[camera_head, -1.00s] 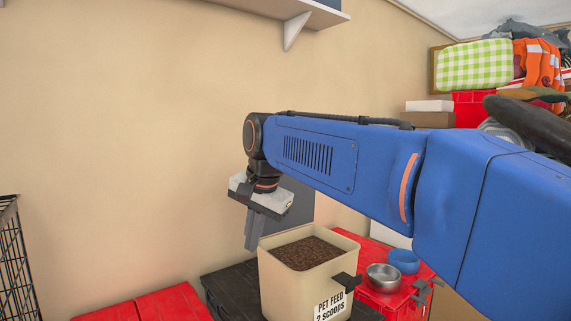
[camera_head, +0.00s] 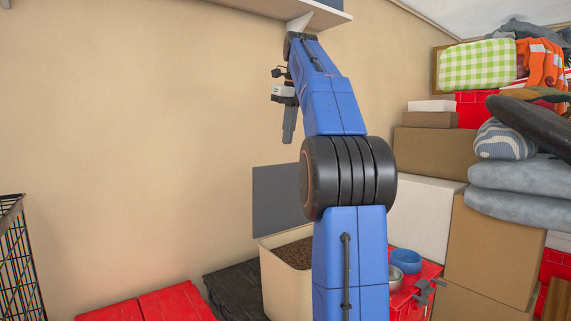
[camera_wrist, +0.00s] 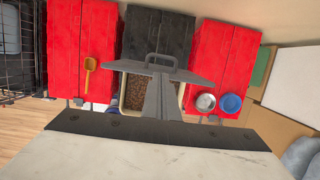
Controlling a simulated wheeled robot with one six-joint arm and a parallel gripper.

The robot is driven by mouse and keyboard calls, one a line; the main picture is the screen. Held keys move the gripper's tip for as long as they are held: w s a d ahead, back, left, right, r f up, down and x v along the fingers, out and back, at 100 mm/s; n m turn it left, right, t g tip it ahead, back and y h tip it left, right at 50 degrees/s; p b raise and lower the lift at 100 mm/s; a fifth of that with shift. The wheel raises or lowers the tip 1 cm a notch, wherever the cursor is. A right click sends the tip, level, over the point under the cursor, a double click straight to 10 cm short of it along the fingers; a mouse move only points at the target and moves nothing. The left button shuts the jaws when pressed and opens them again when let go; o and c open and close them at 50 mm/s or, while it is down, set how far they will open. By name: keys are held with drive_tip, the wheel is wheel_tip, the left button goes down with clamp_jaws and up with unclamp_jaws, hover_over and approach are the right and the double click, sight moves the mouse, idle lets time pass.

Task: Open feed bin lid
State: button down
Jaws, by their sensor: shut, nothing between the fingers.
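The cream feed bin (camera_head: 276,285) stands open on a black tote, with brown feed (camera_head: 292,254) showing inside. Its dark grey lid (camera_head: 279,205) stands upright behind the opening, near the wall. In the wrist view the lid (camera_wrist: 190,73) is seen nearly edge-on, with its handle (camera_wrist: 160,60) on the far side. My gripper (camera_head: 288,141) is shut and empty, pointing down in the air above the lid and apart from it. In the wrist view my fingers (camera_wrist: 158,82) overlap the lid and the feed. My arm hides the bin's right part and label in the head view.
Red totes (camera_head: 165,303) flank the black tote (camera_head: 232,285). A metal bowl (camera_wrist: 206,102) and blue bowl (camera_head: 405,261) sit on the right one; an orange scoop (camera_wrist: 89,70) lies on the left. Cardboard boxes (camera_head: 490,240) stand at right.

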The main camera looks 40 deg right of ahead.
drive_tip(key=shift+d+m, duration=0.3)
drive_tip(key=shift+d, duration=0.1)
drive_tip(key=x, duration=0.9)
drive_tip(key=shift+f, duration=0.35)
drive_tip(key=shift+w, duration=0.1)
